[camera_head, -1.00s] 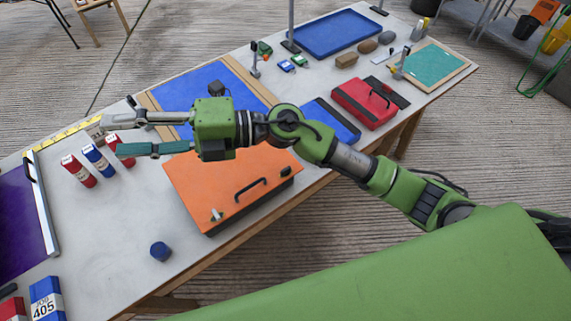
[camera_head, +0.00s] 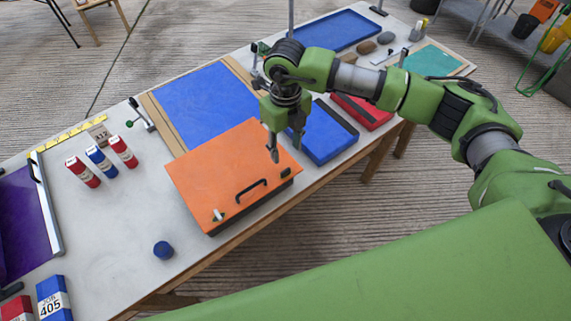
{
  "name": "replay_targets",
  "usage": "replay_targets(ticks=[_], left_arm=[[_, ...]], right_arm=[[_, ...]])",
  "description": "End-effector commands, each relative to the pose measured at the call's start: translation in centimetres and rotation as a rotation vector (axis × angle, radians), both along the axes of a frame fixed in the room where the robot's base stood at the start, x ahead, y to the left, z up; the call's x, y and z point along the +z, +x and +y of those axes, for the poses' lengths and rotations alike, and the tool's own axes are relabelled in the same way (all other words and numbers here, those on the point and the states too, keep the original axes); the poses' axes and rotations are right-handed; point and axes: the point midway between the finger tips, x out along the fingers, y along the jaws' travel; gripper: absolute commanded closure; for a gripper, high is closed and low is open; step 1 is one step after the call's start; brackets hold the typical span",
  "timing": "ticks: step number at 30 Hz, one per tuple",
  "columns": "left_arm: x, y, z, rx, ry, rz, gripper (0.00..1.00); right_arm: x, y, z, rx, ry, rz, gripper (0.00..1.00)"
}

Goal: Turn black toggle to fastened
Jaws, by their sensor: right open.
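An orange case (camera_head: 225,175) with a black handle (camera_head: 251,190) lies closed on the table. A small pale latch (camera_head: 218,214) sits near its front left corner. A small dark fitting (camera_head: 285,172), perhaps the black toggle, shows near its front right corner; its setting is too small to tell. My right gripper (camera_head: 285,152) points down over the right part of the orange case, just behind the dark fitting. Its fingers are apart with nothing between them. I cannot tell whether a fingertip touches the lid. My left gripper is not in view.
A blue case (camera_head: 325,135) and a red case (camera_head: 362,110) lie close right of the gripper. A blue board (camera_head: 205,105) lies behind.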

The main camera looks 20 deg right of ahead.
Motion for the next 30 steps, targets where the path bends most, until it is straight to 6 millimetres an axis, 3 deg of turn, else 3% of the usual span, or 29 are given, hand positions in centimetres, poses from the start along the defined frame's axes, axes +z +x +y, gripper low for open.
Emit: replay_targets(ticks=[3, 12, 18, 26, 27, 30], left_arm=[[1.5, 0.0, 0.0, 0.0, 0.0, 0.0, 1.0], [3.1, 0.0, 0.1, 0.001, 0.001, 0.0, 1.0], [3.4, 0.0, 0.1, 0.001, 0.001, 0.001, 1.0], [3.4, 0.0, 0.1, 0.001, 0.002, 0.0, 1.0], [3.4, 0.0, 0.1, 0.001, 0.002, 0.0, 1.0], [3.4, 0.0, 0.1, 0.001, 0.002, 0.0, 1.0]], right_arm=[[-2.4, -0.2, 0.0, -0.002, 0.0, 0.006, 0.6], [-7.9, -0.1, 0.1, 0.0, 0.001, 0.004, 0.6], [-9.4, 0.0, 0.1, 0.001, 0.003, 0.0, 0.6], [-9.7, 0.0, 0.1, 0.002, 0.003, 0.0, 0.6], [-9.7, 0.0, 0.1, 0.002, 0.003, 0.0, 0.62], [-9.7, 0.0, 0.1, 0.002, 0.003, 0.0, 0.88]])
